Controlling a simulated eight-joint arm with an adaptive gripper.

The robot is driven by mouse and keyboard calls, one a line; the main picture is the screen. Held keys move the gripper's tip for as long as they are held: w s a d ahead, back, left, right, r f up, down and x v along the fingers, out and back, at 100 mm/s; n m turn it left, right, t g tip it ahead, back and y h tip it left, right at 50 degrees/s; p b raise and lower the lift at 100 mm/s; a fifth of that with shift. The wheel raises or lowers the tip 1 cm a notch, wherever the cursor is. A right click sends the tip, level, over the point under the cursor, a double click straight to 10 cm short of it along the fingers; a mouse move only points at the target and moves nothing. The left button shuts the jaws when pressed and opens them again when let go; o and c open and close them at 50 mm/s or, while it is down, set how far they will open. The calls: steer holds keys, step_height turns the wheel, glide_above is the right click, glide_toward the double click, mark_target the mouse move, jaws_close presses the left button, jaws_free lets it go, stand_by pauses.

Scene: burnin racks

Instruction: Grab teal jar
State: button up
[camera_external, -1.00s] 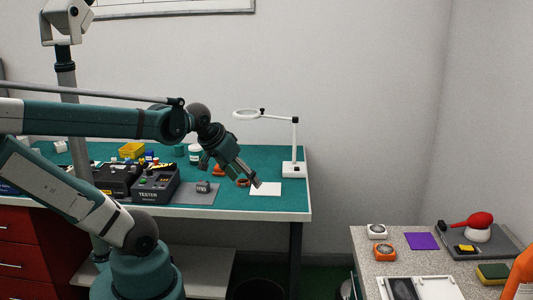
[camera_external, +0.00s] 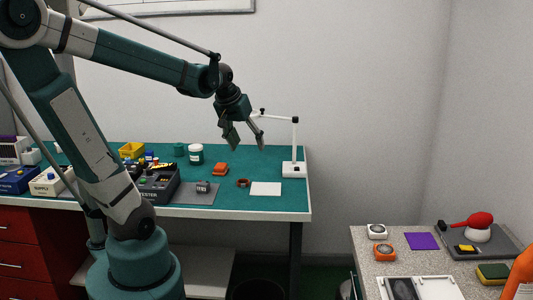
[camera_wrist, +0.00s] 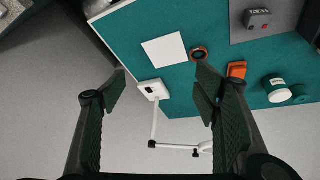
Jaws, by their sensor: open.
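A small teal jar (camera_external: 179,149) stands on the teal bench top, toward the back. It also shows in the wrist view (camera_wrist: 300,94) at the right, partly behind a white jar. My gripper (camera_external: 244,146) is open and empty, in the air above the bench, right of both jars in the external view.
A white magnifier lamp (camera_external: 293,168) stands at the bench's right end, close to my gripper in the wrist view. An orange item (camera_external: 220,169), a brown ring (camera_external: 242,183), white paper (camera_external: 265,188), a yellow bin (camera_external: 131,150) and a tester box (camera_external: 158,187) are on the bench.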

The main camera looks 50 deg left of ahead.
steer(key=w+a+r+n+g+p, duration=0.1)
steer(key=w+a+n+p, duration=0.15)
steer(key=a, duration=0.35)
steer(key=w+a+r+n+p, duration=0.1)
steer(key=w+a, duration=0.3)
steer(key=a, duration=0.2)
steer(key=n+g+h+p, duration=0.1)
steer(key=n+g+p, duration=0.3)
steer(key=n+p, duration=0.6)
glide_above(196, 146)
steer(key=shift+m, duration=0.75)
steer(key=f, duration=1.3)
steer(key=shift+w+f+p, duration=0.2)
steer(key=shift+f+p, duration=0.05)
steer(key=shift+p, duration=0.05)
steer(key=shift+s+a+f, duration=0.1)
steer(key=shift+a+f, duration=0.1)
steer(key=shift+a, duration=0.05)
steer(key=shift+f, duration=1.25)
steer(key=shift+f, duration=0.15)
